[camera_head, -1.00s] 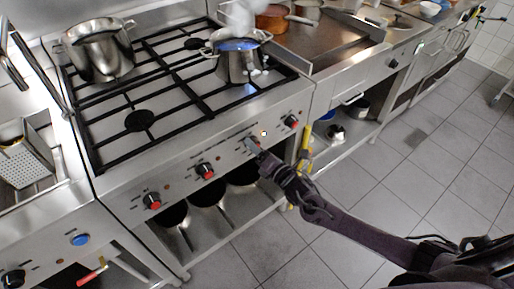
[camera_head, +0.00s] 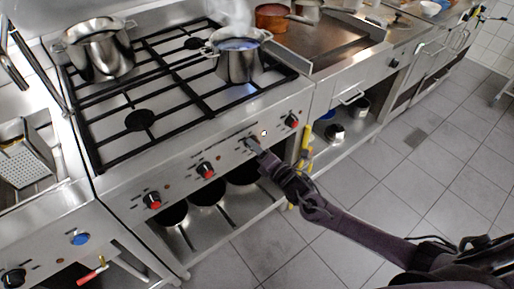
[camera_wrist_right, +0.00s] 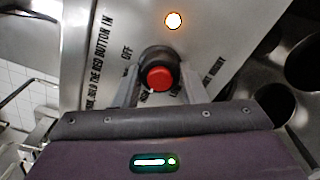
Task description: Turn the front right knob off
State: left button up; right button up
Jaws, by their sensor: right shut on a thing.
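The stove's front panel has a row of several knobs with red centres. My right gripper (camera_head: 252,146) reaches the panel from the lower right and is shut on one knob, the second from the right. In the right wrist view this knob (camera_wrist_right: 159,78) has a black collar and a red button, with a fingertip on each side. The panel's printed "OFF" is beside it, and a small lamp (camera_wrist_right: 173,20) glows above it. In the head view my gripper hides most of the knob. My left gripper is not in view.
Other knobs (camera_head: 205,170) line the panel on both sides.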

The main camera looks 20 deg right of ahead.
jog(key=m+p, duration=0.1)
jog(key=m, duration=1.6)
dwell(0.5)
jog(key=o, duration=1)
jog(key=shift+r, duration=0.1)
jog(key=shift+v, duration=3.95)
